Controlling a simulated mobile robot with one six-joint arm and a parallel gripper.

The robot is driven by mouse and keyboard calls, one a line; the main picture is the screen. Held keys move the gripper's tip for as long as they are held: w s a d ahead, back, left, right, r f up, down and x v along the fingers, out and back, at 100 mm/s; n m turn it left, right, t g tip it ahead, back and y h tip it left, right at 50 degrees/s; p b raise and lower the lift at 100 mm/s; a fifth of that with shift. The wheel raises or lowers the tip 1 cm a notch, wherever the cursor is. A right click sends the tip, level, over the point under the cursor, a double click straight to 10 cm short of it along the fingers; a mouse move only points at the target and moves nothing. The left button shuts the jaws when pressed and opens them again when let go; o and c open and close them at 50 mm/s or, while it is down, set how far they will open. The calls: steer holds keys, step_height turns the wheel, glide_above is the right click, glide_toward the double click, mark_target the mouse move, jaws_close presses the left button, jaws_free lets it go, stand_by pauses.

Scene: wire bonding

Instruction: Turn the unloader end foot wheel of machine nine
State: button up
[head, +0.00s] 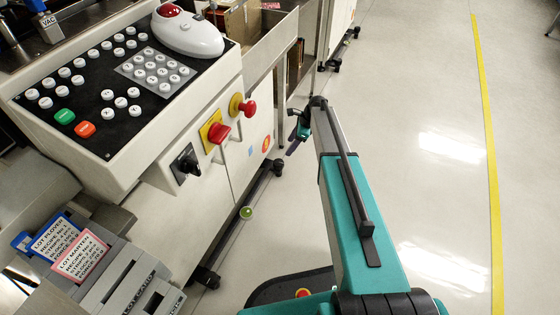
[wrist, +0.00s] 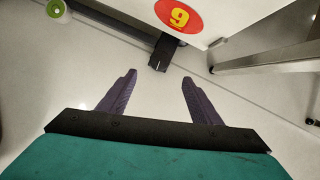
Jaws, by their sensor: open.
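Machine nine (head: 250,120) is the cream cabinet at the left in the head view. Its red oval label with a yellow 9 (wrist: 179,14) shows at the top of the wrist view. A dark foot end (wrist: 162,52) sticks out below that label; in the head view a dark foot (head: 278,167) sits at the far end of the low bar. A green round wheel (wrist: 56,9) shows at the wrist view's top left and lower along the bar in the head view (head: 246,212). My gripper (wrist: 159,78) is open and empty, with the foot end beyond its fingers, apart from them.
The control panel (head: 130,85) with red knobs juts out above the bar. A grey holder with lot cards (head: 78,256) stands at the lower left. A metal leg (wrist: 265,63) is at the wrist view's right. The floor (head: 420,100) at right is clear, with a yellow line (head: 485,120).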

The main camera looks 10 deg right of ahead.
mark_target(279, 162)
steer(key=b+x, duration=0.4)
steer(key=x, duration=0.9)
steer(key=shift+d+f+b, duration=0.1)
steer(key=shift+b, duration=0.2)
steer(key=shift+w, duration=0.1)
steer(key=c, duration=1)
